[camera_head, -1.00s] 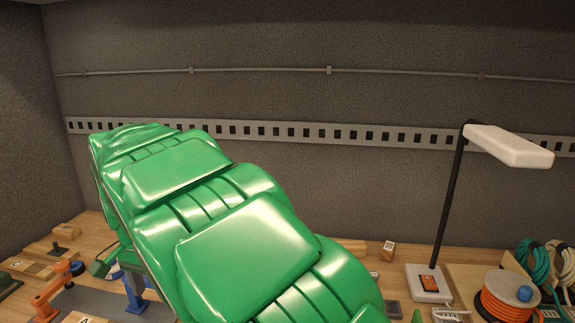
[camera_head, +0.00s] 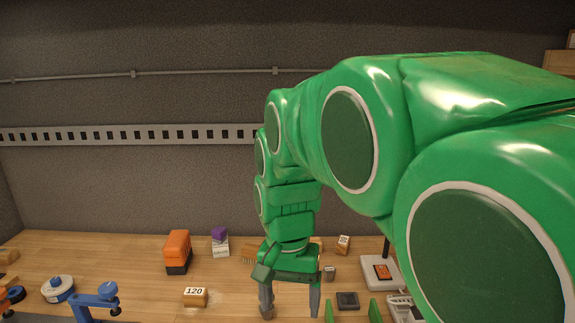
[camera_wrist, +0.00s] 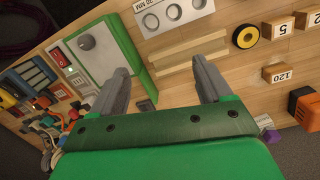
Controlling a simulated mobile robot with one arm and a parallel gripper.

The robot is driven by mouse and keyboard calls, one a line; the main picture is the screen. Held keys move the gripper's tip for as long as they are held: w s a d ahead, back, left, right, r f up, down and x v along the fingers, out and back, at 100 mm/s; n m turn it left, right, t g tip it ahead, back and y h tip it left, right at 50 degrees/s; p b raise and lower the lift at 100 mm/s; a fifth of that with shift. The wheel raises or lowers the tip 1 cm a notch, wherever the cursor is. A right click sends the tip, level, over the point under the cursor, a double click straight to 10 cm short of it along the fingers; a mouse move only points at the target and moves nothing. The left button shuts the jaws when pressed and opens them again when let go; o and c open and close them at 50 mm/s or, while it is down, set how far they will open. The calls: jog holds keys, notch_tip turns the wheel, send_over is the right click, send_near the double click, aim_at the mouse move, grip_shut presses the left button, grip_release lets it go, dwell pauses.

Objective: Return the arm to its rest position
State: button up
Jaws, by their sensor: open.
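My green arm fills the right side of the head view and bends down near the middle. At its end, my gripper (camera_head: 290,300) points down at the wooden bench (camera_head: 130,258), with its two grey fingers apart and nothing visible between them. In the wrist view, my gripper (camera_wrist: 163,75) also shows two spread, empty fingers. Beyond them lie bare wood and a thin wooden strip (camera_wrist: 178,66). The fingertips' height above the bench is hard to judge.
Left of my gripper are a wooden block marked 120 (camera_head: 195,297), an orange block (camera_head: 178,247) and a purple-topped block (camera_head: 220,242). A blue clamp (camera_head: 97,300) stands farther left. A lamp base (camera_head: 382,272) is to the right. The wrist view shows a green-sided box (camera_wrist: 128,40).

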jog(key=s+d+f+n, duration=0.1)
jog(key=s+d+f, duration=0.2)
jog(key=s+d, duration=0.4)
jog(key=s+d+f+n, duration=0.1)
jog(key=s+d+f, duration=0.2)
jog(key=s+d, duration=0.4)
jog(key=s, duration=0.4)
jog(key=shift+s+d+f+g, duration=0.2)
jog(key=shift+s+f+g, duration=0.15)
jog(key=shift+g, duration=0.05)
